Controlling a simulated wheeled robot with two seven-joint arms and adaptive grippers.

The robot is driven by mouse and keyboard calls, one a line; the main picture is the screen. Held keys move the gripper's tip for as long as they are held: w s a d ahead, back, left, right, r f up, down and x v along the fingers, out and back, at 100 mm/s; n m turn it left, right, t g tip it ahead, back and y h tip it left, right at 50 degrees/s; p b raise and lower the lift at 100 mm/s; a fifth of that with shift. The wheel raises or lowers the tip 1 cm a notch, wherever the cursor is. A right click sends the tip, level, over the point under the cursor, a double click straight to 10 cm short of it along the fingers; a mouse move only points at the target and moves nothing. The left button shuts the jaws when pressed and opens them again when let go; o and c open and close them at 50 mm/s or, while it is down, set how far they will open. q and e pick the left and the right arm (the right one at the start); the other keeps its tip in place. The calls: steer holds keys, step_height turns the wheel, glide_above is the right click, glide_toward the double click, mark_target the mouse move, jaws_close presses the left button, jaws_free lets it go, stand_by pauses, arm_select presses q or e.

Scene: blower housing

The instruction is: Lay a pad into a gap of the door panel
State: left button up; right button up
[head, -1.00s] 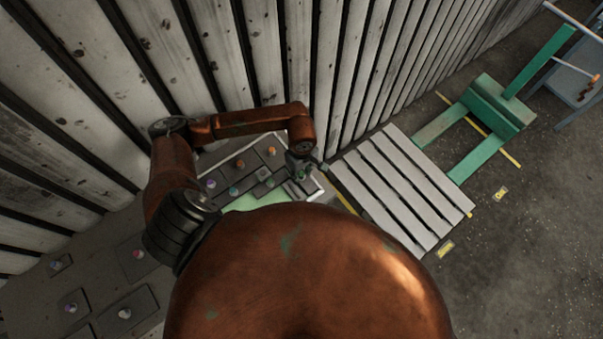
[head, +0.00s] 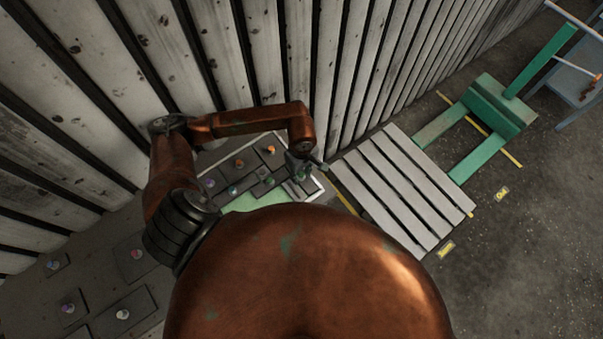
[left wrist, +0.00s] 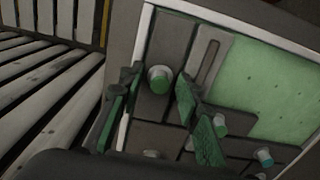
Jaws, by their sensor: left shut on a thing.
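The door panel (head: 244,203) lies below the slatted wall, with a white rim, a green surface and several grey pads with coloured knobs. My left gripper (head: 305,174) is at its right end, near the rim corner. In the left wrist view, my left gripper (left wrist: 158,82) has its green fingers on either side of a dark grey pad with a green-capped knob (left wrist: 160,78), and is shut on it. This pad is beside the white rim; whether it is fully seated is unclear. Other knobbed pads show to its right. My right gripper is not in view.
More knobbed pads (head: 128,286) lie on the grey surface at lower left. A slatted pallet (head: 392,190) with a green pallet truck (head: 494,110) stands right of the panel. The slatted wall (head: 270,55) rises close behind my arm. My own body hides the lower middle.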

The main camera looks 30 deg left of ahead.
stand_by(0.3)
arm_select(q)
steer(key=o, duration=1.2)
steer(key=shift+o, duration=0.5)
steer(key=o, duration=0.4)
steer(key=shift+r+p, duration=0.3)
steer(key=shift+r, duration=0.35)
steer(key=shift+r+p, duration=1.05)
steer(key=shift+r, duration=1.8)
